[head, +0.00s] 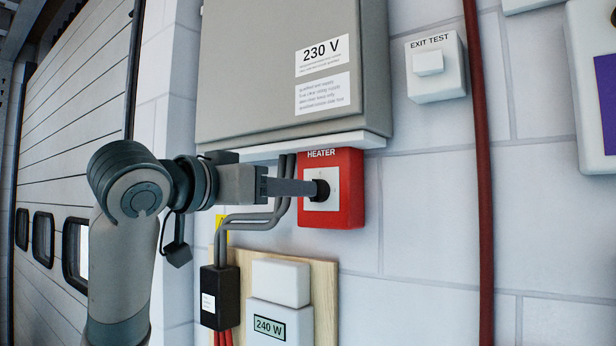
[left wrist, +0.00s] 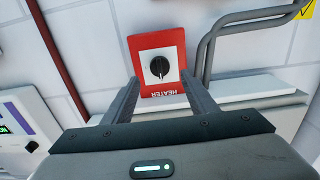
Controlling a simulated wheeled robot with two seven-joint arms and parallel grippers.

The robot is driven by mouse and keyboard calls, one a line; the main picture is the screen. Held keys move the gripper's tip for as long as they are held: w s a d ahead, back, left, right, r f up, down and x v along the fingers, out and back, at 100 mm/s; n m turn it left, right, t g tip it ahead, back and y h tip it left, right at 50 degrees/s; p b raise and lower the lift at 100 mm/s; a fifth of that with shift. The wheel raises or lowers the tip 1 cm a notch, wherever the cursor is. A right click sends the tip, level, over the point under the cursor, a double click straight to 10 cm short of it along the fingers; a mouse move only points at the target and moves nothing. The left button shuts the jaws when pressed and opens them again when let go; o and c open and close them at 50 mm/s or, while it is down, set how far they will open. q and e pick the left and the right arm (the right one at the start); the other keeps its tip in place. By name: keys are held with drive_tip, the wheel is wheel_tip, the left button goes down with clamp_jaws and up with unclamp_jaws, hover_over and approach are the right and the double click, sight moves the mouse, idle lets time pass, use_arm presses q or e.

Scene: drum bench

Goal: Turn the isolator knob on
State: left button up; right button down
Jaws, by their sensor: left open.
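The red heater isolator box (head: 347,170) is mounted on the wall, with a white plate and a black round knob (head: 322,190) on its front. In the left wrist view the box appears upside down, and the knob (left wrist: 160,67) shows at the middle of its plate. My left gripper (head: 314,187) reaches in from the left, its fingertips at the knob. In the left wrist view my left gripper (left wrist: 158,79) is open, its fingers on either side of the knob with gaps to it. I cannot tell whether they touch the plate. My right gripper is not in view.
A grey 230 V cabinet (head: 285,70) sits just above the box. Grey conduits (head: 285,195) run beside it. Below are a wooden board (head: 325,300) and a 240 W unit (head: 280,322). A red pipe (head: 478,150) and exit test switch (head: 434,68) are to the right.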

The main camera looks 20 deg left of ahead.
sight(323, 194)
use_arm(q)
drive_tip(key=p+x, duration=0.3)
drive_tip(key=x, duration=0.4)
drive_tip(key=shift+f, duration=0.1)
drive_tip(key=c, duration=1.1)
